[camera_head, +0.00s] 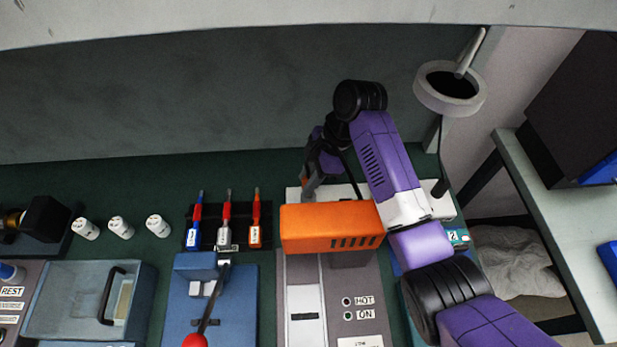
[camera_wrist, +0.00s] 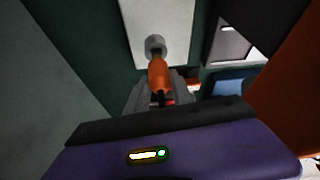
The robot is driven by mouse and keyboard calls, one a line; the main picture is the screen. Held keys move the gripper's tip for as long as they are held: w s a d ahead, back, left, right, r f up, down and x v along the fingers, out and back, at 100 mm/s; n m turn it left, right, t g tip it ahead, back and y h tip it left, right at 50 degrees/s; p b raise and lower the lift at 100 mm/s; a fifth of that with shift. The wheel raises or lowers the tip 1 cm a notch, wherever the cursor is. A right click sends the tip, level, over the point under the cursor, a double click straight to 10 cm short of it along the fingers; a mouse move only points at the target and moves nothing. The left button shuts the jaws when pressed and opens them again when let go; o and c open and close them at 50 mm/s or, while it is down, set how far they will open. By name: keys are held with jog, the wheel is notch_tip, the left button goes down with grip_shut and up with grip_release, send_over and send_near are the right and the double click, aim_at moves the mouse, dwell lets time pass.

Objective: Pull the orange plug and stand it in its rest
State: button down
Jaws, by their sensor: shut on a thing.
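In the wrist view, the orange plug (camera_wrist: 158,74) sits between the fingers of my gripper (camera_wrist: 162,88), which is shut on it. A grey round piece (camera_wrist: 155,45) shows at the plug's far end, in front of a pale panel (camera_wrist: 157,18); I cannot tell whether the plug is seated or free.
A black rack (camera_head: 213,237) holds blue, red and orange-handled tools. Several white cylinders (camera_head: 121,227) stand left of it. A blue press with a red-knobbed lever (camera_head: 195,340) and a blue-grey drawer (camera_head: 75,295) are in front. A ring-shaped lamp (camera_head: 449,88) hangs at upper right.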

jog(key=shift+f+b, duration=0.65)
jog(key=shift+f, duration=0.45)
dwell(0.3)
jog(key=shift+s+f, duration=0.1)
jog(key=shift+f, duration=0.15)
jog(key=shift+s+f+b, duration=0.1)
jog(key=shift+f+b, duration=0.15)
jog(key=shift+b, duration=0.05)
jog(key=shift+r+p, duration=0.25)
jog(key=shift+p, duration=0.1)
jog(key=shift+r+p, duration=0.35)
jog(key=shift+r, duration=0.2)
jog(key=shift+w+r+p, duration=0.15)
jog(key=shift+w+p, duration=0.05)
jog(key=shift+p, duration=0.1)
dwell(1.0)
jog(key=shift+f+b, duration=0.6)
jog(key=shift+f, duration=0.25)
jog(key=shift+s+f, duration=0.1)
jog(key=shift+f, duration=0.1)
